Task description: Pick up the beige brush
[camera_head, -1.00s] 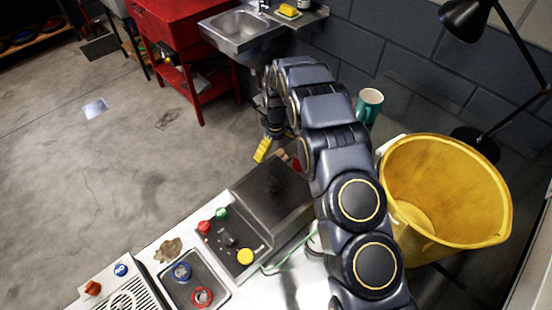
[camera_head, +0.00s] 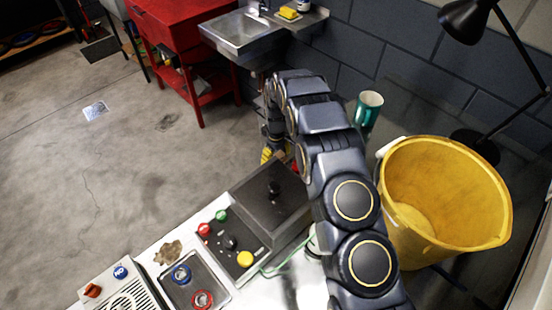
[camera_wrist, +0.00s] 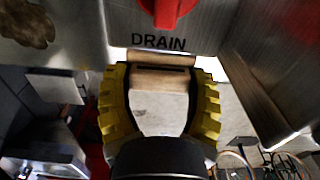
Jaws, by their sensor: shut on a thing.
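The beige brush (camera_wrist: 160,80) shows in the wrist view as a short, light wooden bar between the fingertips, with a dark line along it. My gripper (camera_wrist: 160,73) has two yellow, ridged fingers, one at each end of the bar, and is shut on it. In the head view my gripper (camera_head: 269,155) is beyond the far edge of the bench, largely hidden by my arm. A small brownish piece (camera_head: 280,156), probably the brush, shows beside the yellow finger there.
A metal panel marked DRAIN (camera_wrist: 158,42) with a red part is close ahead in the wrist view. A dark box (camera_head: 268,198) stands on the bench near my gripper. Open floor lies left.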

